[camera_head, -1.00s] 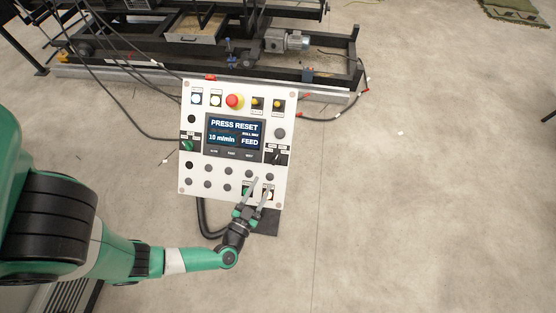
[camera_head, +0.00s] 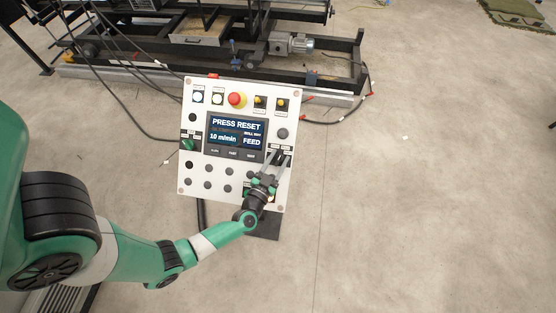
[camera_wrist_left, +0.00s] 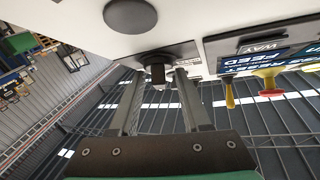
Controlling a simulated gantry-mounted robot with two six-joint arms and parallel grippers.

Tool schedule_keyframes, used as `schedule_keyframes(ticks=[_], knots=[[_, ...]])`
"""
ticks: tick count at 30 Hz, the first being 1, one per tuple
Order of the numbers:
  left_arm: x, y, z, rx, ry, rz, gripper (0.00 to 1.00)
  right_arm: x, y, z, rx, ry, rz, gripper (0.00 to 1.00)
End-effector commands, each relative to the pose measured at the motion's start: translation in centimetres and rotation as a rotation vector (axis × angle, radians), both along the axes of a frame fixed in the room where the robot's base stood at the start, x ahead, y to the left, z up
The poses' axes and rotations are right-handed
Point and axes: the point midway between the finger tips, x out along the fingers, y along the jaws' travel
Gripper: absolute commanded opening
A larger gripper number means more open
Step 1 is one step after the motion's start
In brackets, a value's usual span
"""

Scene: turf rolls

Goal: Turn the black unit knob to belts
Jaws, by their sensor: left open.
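The control panel (camera_head: 187,100) is a white upright board with a screen (camera_head: 236,134) reading PRESS RESET, 10 m/min and FEED. The black unit knob (camera_wrist_left: 157,67) stands out from the panel in the left wrist view, between the fingertips. In the head view it is mostly covered by my left gripper (camera_head: 280,159), which reaches up to the panel's right side. The jaws are open, one finger on each side of the knob, with visible gaps. The label positions around the knob are too small to read. My right gripper is not in view.
A green knob (camera_head: 188,145) sits on the panel's left side. A red emergency button (camera_head: 236,99) and yellow-handled switches (camera_head: 281,103) are along the top. A machine frame (camera_head: 330,74) with cables stands behind. The floor (camera_head: 430,200) to the right is clear.

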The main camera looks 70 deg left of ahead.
Motion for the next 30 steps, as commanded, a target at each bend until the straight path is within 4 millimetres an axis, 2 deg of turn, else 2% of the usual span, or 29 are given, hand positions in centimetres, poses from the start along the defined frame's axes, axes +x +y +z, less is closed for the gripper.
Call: schedule_keyframes(ticks=[2,10,23,30], knots=[[-0.01,-0.02,0.02,0.0,0.0,0.0,0.47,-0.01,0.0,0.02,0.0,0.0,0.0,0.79],[-0.03,-0.03,0.01,-0.001,-0.001,0.0,0.01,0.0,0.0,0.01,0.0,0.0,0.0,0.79],[-0.06,-0.07,-0.12,-0.006,-0.005,0.009,0.0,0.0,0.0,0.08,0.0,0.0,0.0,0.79],[0.01,-0.16,-0.13,-0.036,-0.049,0.069,0.0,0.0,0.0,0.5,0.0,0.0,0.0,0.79]])
